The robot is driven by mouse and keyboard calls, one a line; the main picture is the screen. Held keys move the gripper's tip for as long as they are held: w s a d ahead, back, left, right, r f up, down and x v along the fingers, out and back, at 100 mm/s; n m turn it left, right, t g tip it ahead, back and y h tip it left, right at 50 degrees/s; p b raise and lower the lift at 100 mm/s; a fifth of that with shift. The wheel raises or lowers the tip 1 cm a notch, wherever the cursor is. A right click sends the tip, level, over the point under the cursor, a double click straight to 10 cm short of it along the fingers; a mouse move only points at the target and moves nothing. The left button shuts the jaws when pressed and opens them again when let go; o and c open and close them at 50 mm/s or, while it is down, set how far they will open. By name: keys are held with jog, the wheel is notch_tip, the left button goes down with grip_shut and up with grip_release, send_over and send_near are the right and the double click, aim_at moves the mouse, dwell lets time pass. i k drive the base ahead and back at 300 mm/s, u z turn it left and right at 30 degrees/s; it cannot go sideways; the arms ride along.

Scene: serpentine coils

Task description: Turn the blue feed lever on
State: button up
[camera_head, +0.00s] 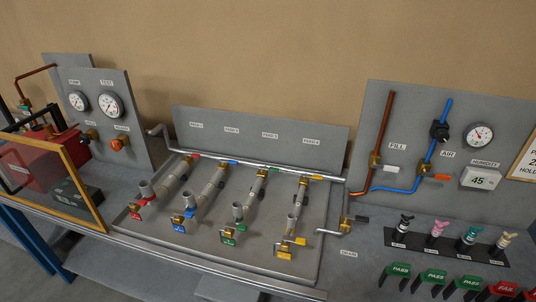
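The blue-marked line is the second from the left of the coil lines on a grey sloped board. At its upper end, by the silver header pipe, a small blue lever (231,162) lies roughly along the header. At its lower end is a brass valve with a blue handle (190,213), with a blue tag (178,228) below it. Which of these blue parts is the feed lever is not labelled legibly; the upper one is beside the header pipe (255,168). My gripper is not in view, and nothing touches the blue parts.
Right are a panel with copper and blue pipes (416,187) and several coloured fittings (437,228).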

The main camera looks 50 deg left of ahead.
aim_at(230, 162)
jog(key=z, duration=0.1)
jog(key=k, duration=1.6)
jog(key=u, duration=1.2)
jog(key=i, duration=0.8)
jog(key=u, duration=0.05)
